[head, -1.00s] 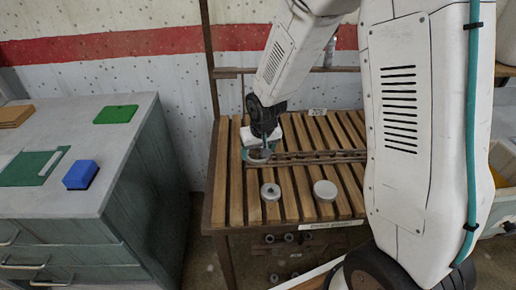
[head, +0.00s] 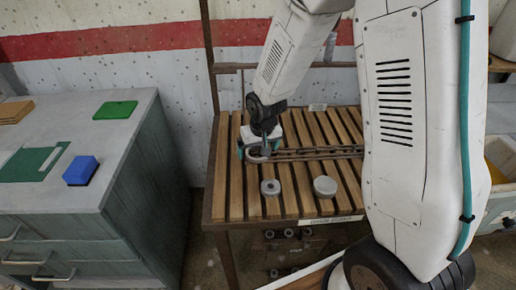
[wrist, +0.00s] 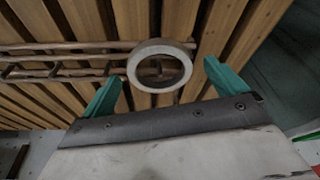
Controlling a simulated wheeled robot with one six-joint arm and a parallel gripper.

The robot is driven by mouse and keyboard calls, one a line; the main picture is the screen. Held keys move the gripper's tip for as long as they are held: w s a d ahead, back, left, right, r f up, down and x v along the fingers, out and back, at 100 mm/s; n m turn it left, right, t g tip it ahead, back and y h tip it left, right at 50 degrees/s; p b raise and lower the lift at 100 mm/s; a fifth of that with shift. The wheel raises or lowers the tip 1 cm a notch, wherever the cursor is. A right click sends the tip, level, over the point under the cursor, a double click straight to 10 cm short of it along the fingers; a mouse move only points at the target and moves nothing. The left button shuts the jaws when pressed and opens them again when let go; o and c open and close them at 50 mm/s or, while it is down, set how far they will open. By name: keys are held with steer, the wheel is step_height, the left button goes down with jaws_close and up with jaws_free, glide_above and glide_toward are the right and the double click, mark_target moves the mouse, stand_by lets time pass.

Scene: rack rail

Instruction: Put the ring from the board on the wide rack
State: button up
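The ring (wrist: 135,67), pale grey with an open middle, lies at the left end of the dark rail (wrist: 60,60) over the wooden slats. Slats and rail bars show through its hole. In the head view the ring (head: 258,159) is partly hidden by my gripper (head: 260,150). My gripper (wrist: 163,70) has its teal fingers spread to either side of the ring, with a visible gap on each side. I cannot tell how far above the slats the fingers are. The slatted rack (head: 235,195) has a label on its front edge.
A grey disc with a small hole (head: 270,187) and a plain pale disc (head: 325,187) lie on the slats in front of the rail. A grey counter (head: 90,190) at left holds green boards (head: 115,110) and a blue block (head: 80,170). An upright post stands behind the rack.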

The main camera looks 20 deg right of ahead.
steer(key=v, duration=0.8)
steer(key=s+d+r+g, duration=0.1)
steer(key=s+r, duration=0.7)
steer(key=s, duration=0.5)
steer(key=s+d+r, duration=0.2)
steer(key=s+r, duration=0.7)
steer(key=s, duration=0.5)
steer(key=shift+g, duration=0.4)
